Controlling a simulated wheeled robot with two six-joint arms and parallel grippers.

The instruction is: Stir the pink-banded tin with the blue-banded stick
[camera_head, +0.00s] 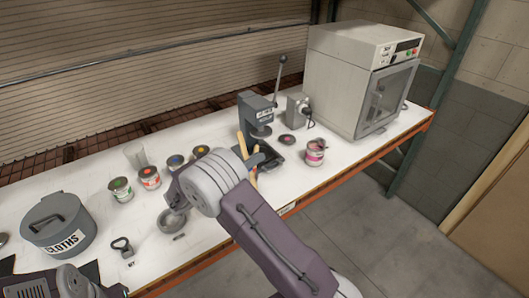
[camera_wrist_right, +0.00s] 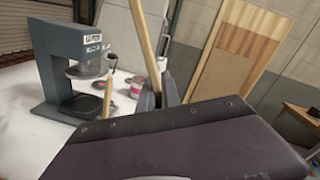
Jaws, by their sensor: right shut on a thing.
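My right gripper (camera_wrist_right: 163,95) is shut on a tan wooden stick (camera_wrist_right: 143,42), which rises up and out of the top of the right wrist view. Its coloured band is not visible there. In the head view two tan pieces (camera_head: 242,146) show just past my right wrist, which hides the fingers; I cannot tell which one is held. The pink-banded tin (camera_head: 315,153) stands open on the bench, right of the wrist and apart from it. It also shows small behind the gripper in the wrist view (camera_wrist_right: 136,87). Left arm parts show at bottom left; the left fingers are unclear.
A grey press (camera_head: 257,112) with a raised lever stands behind the wrist. A white oven-like cabinet (camera_head: 345,75) is at back right. Several banded tins (camera_head: 121,190), a clear beaker (camera_head: 136,157) and a grey cloths bin (camera_head: 57,226) stand left. The bench edge runs in front.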

